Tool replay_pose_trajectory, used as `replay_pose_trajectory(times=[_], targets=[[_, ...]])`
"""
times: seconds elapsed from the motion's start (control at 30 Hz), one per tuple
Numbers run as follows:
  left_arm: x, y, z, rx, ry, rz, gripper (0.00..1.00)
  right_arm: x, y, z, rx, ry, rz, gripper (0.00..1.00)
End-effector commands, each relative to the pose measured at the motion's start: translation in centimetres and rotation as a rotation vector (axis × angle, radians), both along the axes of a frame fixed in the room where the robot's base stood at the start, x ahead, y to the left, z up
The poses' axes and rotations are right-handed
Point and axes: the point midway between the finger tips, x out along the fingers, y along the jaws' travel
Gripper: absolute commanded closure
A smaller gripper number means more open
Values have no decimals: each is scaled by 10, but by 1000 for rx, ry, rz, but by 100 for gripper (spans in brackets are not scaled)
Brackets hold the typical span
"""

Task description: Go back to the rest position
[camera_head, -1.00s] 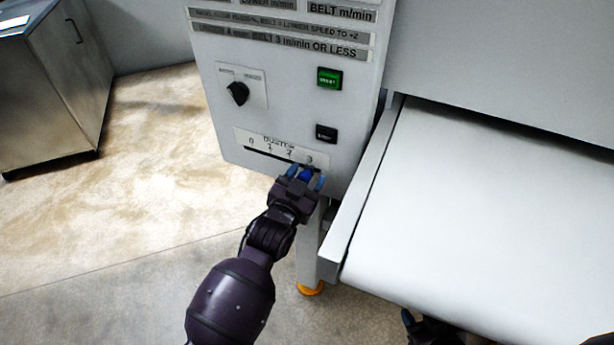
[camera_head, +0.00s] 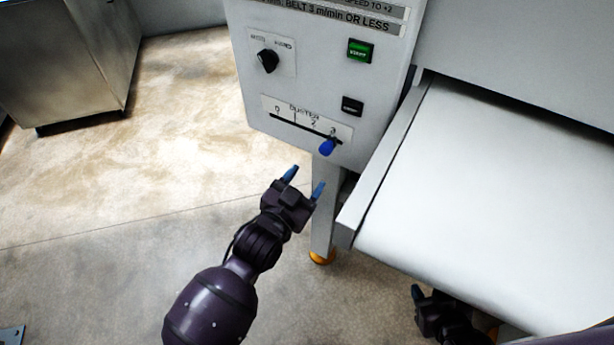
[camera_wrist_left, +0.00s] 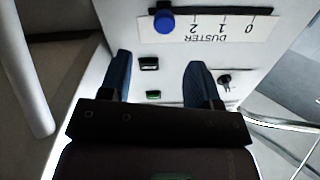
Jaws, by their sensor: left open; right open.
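My left gripper (camera_head: 304,182) is open and empty, in front of and below the control panel (camera_head: 258,95). Its two blue fingertips are apart from the blue slider knob (camera_head: 327,147), which sits at the right end of the duster scale, by the 3. In the left wrist view the gripper (camera_wrist_left: 158,75) has its fingers spread with nothing between them, and the blue knob (camera_wrist_left: 163,21) shows beyond them. My right gripper (camera_head: 427,292) is at the lower edge of the head view, below the belt; it is open and partly seen.
The white belt table (camera_head: 490,200) takes up the right side, its metal side edge close to my left gripper. A green button (camera_head: 360,50), a black button (camera_head: 352,105) and a rotary switch (camera_head: 267,60) are on the panel. A steel cabinet (camera_head: 75,65) stands upper left. Open floor lies left.

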Motion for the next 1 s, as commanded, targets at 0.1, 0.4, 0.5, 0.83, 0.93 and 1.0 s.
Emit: replay_pose_trajectory(times=[0.1, 0.4, 0.5, 0.83, 0.93, 1.0], targets=[[0, 0, 0, 0, 0, 0, 43, 3, 1, 2, 2, -7, 1, 57], [0, 0, -1, -4, 9, 0, 43, 8, 2, 6, 1, -19, 4, 57], [1, 1, -1, -9, 40, 5, 43, 8, 1, 6, 0, -20, 6, 57], [-8, 104, -23, -46, 224, 220, 43, 6, -1, 5, -7, -15, 11, 57], [-26, 142, -42, -43, 291, 296, 43, 4, -1, 4, -7, -10, 9, 57], [-44, 172, -58, -36, 342, 355, 43, 2, -2, 3, -8, -6, 8, 57]])
